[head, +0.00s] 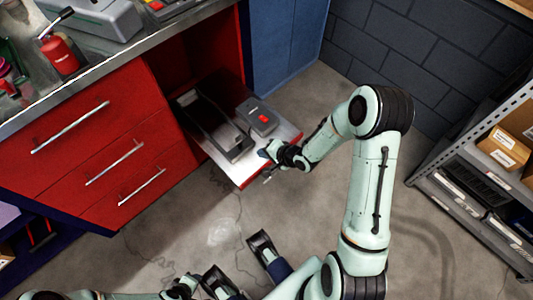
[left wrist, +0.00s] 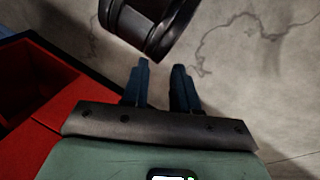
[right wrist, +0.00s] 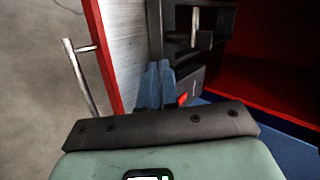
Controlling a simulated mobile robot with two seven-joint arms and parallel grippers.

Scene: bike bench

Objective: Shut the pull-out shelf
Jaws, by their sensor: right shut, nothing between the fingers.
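The pull-out shelf (head: 232,172) stands out of the open bay in the red cabinet. It has a pale metal top and a red front edge, and it also shows in the right wrist view (right wrist: 128,62). My right gripper (head: 266,153) is shut and empty at the shelf's front part; its fingertips (right wrist: 160,72) appear over the shelf top, just behind the red front. I cannot tell whether they touch it. A bar handle (right wrist: 80,78) sits on the front. My left gripper (left wrist: 158,72) is open and empty, low over the floor.
A black tool (head: 222,140) and a grey box with a red button (head: 258,118) lie on the shelf. Closed red drawers (head: 95,150) are to its left, a blue cabinet (head: 285,45) behind. A shelving rack (head: 470,190) stands at the right. The concrete floor between is clear.

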